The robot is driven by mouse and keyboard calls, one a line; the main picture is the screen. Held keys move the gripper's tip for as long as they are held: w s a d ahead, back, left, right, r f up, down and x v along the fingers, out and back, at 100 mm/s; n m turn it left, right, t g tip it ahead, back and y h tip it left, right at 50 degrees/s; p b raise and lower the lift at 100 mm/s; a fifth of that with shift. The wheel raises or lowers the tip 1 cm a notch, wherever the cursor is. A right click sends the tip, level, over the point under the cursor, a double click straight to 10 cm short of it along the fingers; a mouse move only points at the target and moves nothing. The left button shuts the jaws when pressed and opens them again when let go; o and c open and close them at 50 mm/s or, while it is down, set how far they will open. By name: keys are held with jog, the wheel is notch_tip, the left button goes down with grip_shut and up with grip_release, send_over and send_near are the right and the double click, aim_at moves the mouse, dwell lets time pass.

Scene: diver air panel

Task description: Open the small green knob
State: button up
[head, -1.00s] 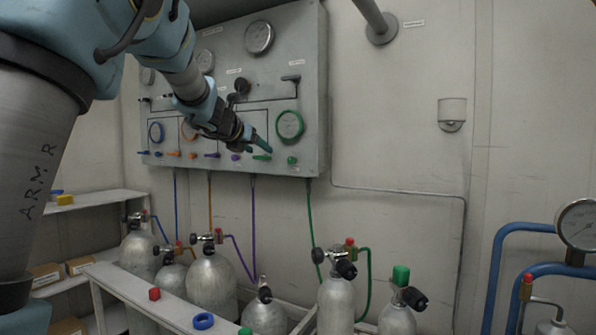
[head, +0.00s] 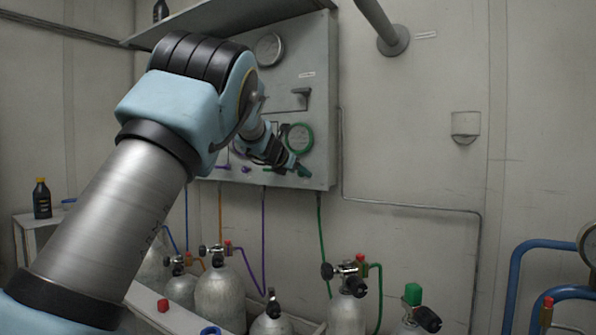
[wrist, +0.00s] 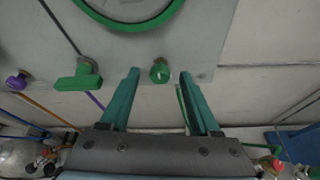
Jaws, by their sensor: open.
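The small green knob (wrist: 160,72) is on the lower part of the grey panel in the wrist view, right of a green lever handle (wrist: 78,80). My gripper (wrist: 158,76) is open, with its two teal fingers on either side of the knob in the picture. I cannot tell how deep the fingers reach or whether they touch it. In the head view my gripper (head: 298,170) is at the panel's lower right, below the green-rimmed gauge (head: 299,138). My gripper hides the knob there.
The grey panel (head: 318,70) hangs on the wall. A purple knob (wrist: 17,80) is left of the green lever. Several gas cylinders (head: 220,300) stand below with hoses rising to the panel. The wall right of the panel is mostly clear.

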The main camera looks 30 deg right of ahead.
grip_shut()
dwell(0.6)
